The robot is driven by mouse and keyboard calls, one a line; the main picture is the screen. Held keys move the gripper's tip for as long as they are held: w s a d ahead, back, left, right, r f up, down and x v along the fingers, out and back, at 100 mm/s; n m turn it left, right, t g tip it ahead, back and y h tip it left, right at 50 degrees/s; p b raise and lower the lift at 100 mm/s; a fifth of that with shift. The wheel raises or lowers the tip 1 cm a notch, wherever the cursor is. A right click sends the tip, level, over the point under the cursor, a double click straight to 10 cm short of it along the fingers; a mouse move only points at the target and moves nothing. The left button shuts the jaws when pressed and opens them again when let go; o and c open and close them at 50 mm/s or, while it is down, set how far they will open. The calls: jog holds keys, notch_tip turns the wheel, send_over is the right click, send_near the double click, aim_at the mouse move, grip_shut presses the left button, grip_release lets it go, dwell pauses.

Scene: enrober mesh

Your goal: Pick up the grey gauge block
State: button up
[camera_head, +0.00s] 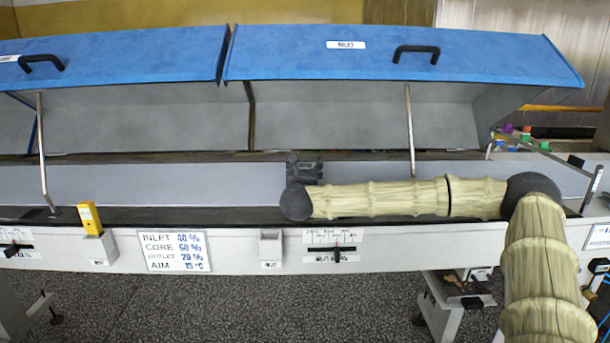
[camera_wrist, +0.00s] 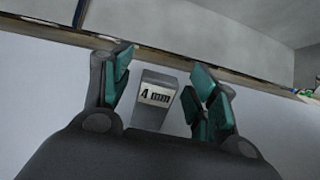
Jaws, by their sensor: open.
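The grey gauge block (camera_wrist: 155,115), marked "4 mm", shows in the wrist view on the light grey surface. My gripper (camera_wrist: 160,80) is open, with one teal-padded finger to the left of the block and the other to the right. The block appears between the fingers with gaps on both sides, so neither pad visibly touches it. The dark palm hides the near side of the block. In the head view my gripper (camera_head: 305,168) is over the grey belt beyond the front rail, and I cannot make out the block clearly there.
Two blue lids (camera_head: 400,62) stand raised above the belt (camera_head: 130,185), held by struts (camera_head: 410,130). A yellow handheld device (camera_head: 90,217) sits in a holder on the front rail. Small coloured items (camera_head: 526,135) lie at the far right. The belt to the left is clear.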

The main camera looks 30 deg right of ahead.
jog(key=shift+w+d, duration=0.25)
jog(key=c, duration=1.2)
jog(key=shift+o, duration=0.2)
